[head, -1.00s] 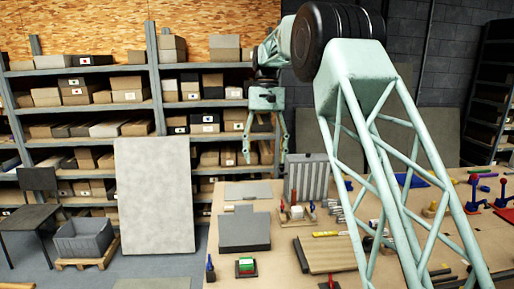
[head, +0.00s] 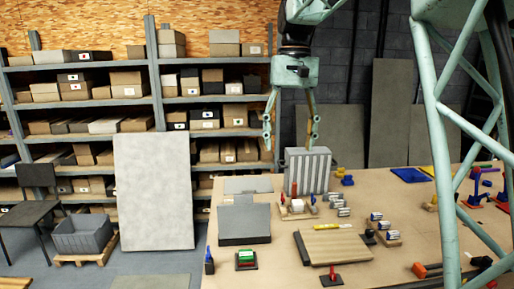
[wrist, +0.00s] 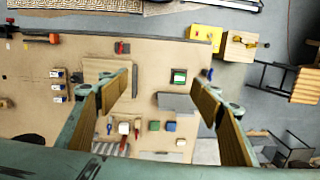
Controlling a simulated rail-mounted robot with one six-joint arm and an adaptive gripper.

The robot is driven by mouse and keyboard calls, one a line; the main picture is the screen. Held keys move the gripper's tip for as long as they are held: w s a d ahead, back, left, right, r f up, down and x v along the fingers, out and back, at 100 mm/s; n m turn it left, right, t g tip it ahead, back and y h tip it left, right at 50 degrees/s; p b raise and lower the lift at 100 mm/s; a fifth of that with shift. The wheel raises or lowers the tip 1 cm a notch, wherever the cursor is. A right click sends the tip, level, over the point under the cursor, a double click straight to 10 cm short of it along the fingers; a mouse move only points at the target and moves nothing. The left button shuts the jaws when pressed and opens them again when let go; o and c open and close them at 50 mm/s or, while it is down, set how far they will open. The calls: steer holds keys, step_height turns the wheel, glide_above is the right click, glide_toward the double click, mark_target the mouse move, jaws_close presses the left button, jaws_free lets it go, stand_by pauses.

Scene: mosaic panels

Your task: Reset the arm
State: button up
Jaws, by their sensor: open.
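My gripper (head: 291,128) hangs from my arm above the far part of the workbench in the head view, pointing down. Its two fingers are spread apart with nothing between them. In the wrist view the fingers (wrist: 168,105) reach in from both sides over the bench, well above the things on it. The workbench (head: 385,189) has a tan top.
A grey ribbed block (head: 308,171) stands upright below my gripper. A grey panel (head: 244,222), a wooden board (head: 333,246) and a green block (head: 246,258) lie nearer. Shelves with boxes (head: 127,79) stand behind. A large pale panel (head: 154,190) leans at the left.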

steer(key=s+d+f+t+b, duration=0.1)
steer(key=s+d+f+b, duration=0.2)
steer(key=s, duration=0.9)
steer(key=s+d+f+t+b, duration=0.1)
steer(key=s+d+f+b, duration=0.25)
steer(key=s, duration=0.75)
steer(key=s+d+f+t+b, duration=0.2)
steer(key=s+d, duration=0.1)
steer(key=s, duration=0.9)
steer(key=s+d+f+t+b, duration=0.1)
steer(key=s+d+f+b, duration=0.1)
steer(key=s+f, duration=0.8)
steer(key=shift+s+f+m+b, duration=0.35)
steer(key=shift+s+b, duration=0.35)
steer(key=shift+s, duration=0.45)
